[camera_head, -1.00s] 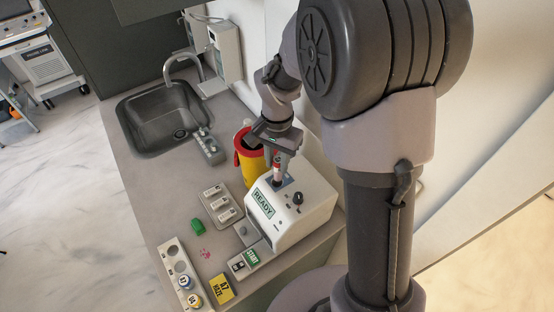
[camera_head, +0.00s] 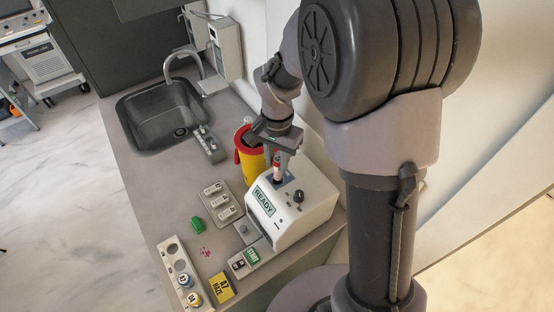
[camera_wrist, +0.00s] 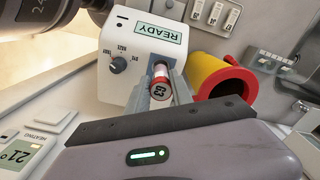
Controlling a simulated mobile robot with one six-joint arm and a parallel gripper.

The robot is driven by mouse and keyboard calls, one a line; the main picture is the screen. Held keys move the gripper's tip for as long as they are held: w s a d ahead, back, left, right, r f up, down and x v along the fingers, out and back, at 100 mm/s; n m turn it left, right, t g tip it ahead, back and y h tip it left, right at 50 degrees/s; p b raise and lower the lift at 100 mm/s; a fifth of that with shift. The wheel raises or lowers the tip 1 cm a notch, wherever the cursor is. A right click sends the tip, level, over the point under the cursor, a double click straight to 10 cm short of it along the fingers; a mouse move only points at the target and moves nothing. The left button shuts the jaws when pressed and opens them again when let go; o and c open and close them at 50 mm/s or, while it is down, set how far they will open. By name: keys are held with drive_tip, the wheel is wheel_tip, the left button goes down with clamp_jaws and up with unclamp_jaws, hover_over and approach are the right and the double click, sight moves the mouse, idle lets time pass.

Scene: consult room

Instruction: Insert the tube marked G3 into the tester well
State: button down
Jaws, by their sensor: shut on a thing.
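The white tester (camera_head: 310,210) stands on the counter with a READY label on its front; it also shows in the wrist view (camera_wrist: 112,52). My gripper (camera_head: 277,165) is over its top and points down. It is shut on a tube (camera_head: 277,174) with a red band and a white part, upright above the dark well area. In the wrist view the tube's end, which reads G3 (camera_wrist: 159,90), lies between the fingers of my gripper (camera_wrist: 160,88). The tube's lower end is hidden, so I cannot tell whether it is inside the well.
A yellow bin with a red rim (camera_head: 246,163) stands close behind the tester. A tray of white pieces (camera_head: 220,202), a green object (camera_head: 198,225), a rack (camera_head: 171,250) with capped tubes and a yellow label card (camera_head: 221,287) lie in front. A sink (camera_head: 160,115) is farther back.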

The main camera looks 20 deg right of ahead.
sight(277, 171)
drive_tip(key=shift+f, duration=0.15)
drive_tip(key=shift+f+b, duration=2.1)
drive_tip(key=shift+f, duration=0.2)
drive_tip(key=c, duration=1)
unclamp_jaws()
drive_tip(key=shift+c, duration=0.2)
drive_tip(key=shift+r, duration=0.1)
wheel_tip(277, 171, up, 17)
drive_tip(key=p, duration=0.3)
drive_tip(key=shift+r, duration=0.15)
